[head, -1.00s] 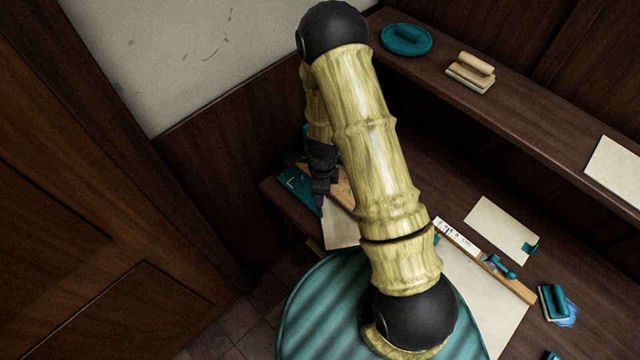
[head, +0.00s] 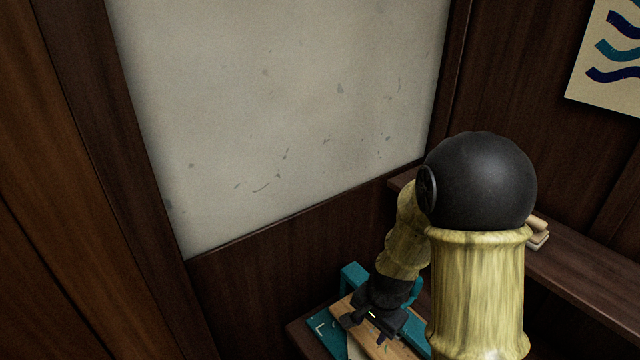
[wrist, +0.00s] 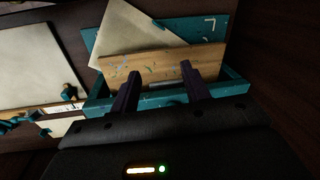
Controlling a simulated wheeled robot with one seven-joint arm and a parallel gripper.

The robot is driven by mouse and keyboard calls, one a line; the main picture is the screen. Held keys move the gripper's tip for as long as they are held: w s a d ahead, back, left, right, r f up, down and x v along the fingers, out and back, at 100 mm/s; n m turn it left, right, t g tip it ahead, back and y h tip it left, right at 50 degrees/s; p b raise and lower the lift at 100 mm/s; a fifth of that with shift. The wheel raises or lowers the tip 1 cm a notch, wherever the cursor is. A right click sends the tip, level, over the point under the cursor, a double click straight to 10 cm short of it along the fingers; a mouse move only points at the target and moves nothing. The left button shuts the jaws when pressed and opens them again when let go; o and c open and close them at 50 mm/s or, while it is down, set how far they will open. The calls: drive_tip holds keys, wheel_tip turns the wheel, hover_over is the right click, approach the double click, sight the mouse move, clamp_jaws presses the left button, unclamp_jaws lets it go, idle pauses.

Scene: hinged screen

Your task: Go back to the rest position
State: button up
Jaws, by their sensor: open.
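My gripper (head: 368,326) hangs low over the near left corner of the dark desk in the head view, with my arm bent above it. In the wrist view its two dark fingers (wrist: 160,74) stand apart with nothing held between them. A paint-flecked wooden board (wrist: 165,62) lies just beyond the fingertips, and a teal box-like frame (wrist: 236,88) runs around and under it. From these views I cannot tell whether the fingers touch the board or the frame.
A teal sheet (wrist: 212,25) and cream paper (wrist: 132,38) lie past the board. A large pale panel (head: 290,110) in dark wood stands behind on the left. A shelf (head: 590,268) runs along the right, with a pale block (head: 538,233) partly hidden by my arm.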

drive_tip(key=s+d+r+n+t+b, duration=0.1)
drive_tip(key=s+d+r+n+b, duration=0.2)
drive_tip(key=s+n, duration=0.4)
drive_tip(key=shift+d+r+n+h+b, duration=0.4)
drive_tip(key=shift+d+r+n, duration=0.1)
drive_tip(key=shift+r+n, duration=0.5)
drive_tip(key=shift+s, duration=0.1)
